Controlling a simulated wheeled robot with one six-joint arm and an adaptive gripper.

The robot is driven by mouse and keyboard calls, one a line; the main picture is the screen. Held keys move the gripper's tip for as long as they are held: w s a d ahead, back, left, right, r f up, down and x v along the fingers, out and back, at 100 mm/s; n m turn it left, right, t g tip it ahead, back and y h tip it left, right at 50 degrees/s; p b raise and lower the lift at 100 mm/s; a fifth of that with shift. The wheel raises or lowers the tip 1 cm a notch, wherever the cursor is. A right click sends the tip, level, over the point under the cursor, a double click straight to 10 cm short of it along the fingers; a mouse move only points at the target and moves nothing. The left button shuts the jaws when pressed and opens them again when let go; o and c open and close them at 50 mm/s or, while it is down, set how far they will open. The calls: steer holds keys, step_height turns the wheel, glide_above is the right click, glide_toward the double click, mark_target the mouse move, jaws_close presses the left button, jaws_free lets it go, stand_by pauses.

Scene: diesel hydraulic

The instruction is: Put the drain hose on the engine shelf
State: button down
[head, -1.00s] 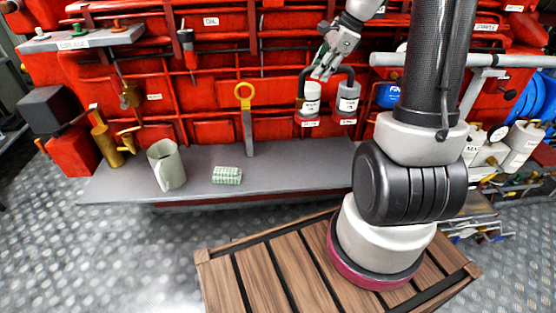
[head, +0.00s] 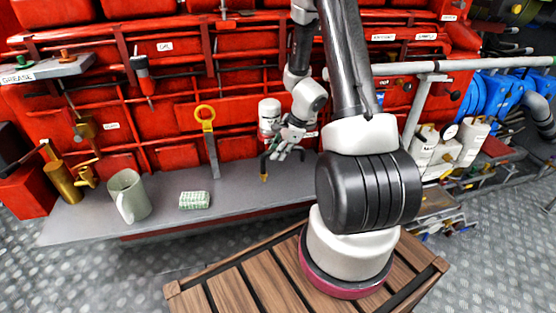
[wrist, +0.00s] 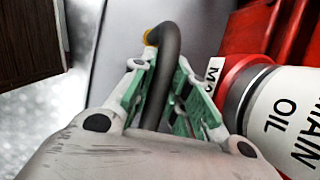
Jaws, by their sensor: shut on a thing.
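The drain hose (head: 265,162) is a dark, bent tube with a yellow end. My gripper (head: 283,148) is shut on it, just over the right part of the grey engine shelf (head: 240,192). The yellow end points down at the shelf; I cannot tell whether it touches. In the wrist view the hose (wrist: 166,72) runs between my green-padded fingers (wrist: 160,95), its yellow end toward the top, over the grey shelf surface. The hose's other end is hidden in the head view.
A white oil canister (wrist: 285,110) labelled "MAIN OIL" stands close beside my fingers. On the shelf are a green-white block (head: 194,200), a pale mug (head: 129,196) and brass fittings (head: 62,178). A yellow-ringed dipstick (head: 209,140) hangs behind. A slatted wooden platform (head: 235,287) lies in front.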

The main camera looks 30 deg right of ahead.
steer(key=shift+f, duration=1.8)
steer(key=shift+f, duration=0.1)
steer(key=c, duration=1.4)
jaws_free()
steer(key=shift+o, duration=0.2)
steer(key=v, duration=1.2)
steer(key=shift+a, duration=0.15)
